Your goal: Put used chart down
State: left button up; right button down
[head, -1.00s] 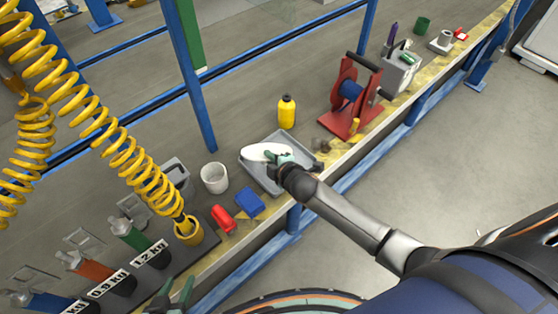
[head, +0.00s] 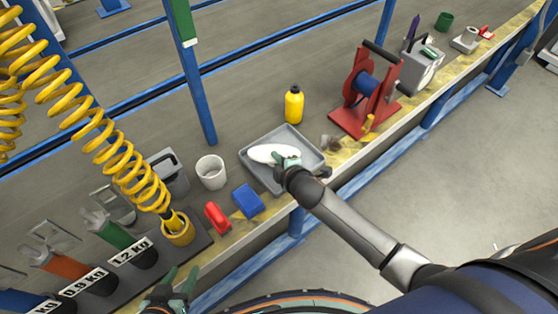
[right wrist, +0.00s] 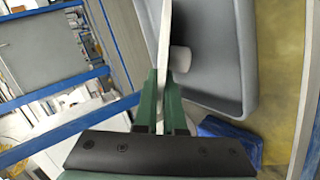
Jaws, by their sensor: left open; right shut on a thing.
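The used chart, seen as a flat white oval piece (head: 262,153), is held over the grey tray (head: 312,146) on the table. My right gripper (head: 284,162) is shut on its right end. In the right wrist view my right gripper (right wrist: 160,88) pinches the white piece (right wrist: 164,40), seen edge-on beside the grey tray wall (right wrist: 218,85). I cannot tell whether it touches the tray floor. My left gripper (head: 176,288) is open and empty at the bottom left, near the table edge.
Left of the tray are a blue block (head: 248,201), a red object (head: 216,217) and a white cup (head: 211,172). A yellow bottle (head: 293,104) stands behind it, a red reel (head: 364,95) to the right. Yellow coiled hoses (head: 120,160) hang at left above labelled holders (head: 132,252).

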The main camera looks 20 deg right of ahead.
jog(key=shift+r, duration=0.1)
jog(key=shift+f, duration=0.2)
jog(key=c, duration=1)
grip_release()
jog(key=shift+r, duration=0.1)
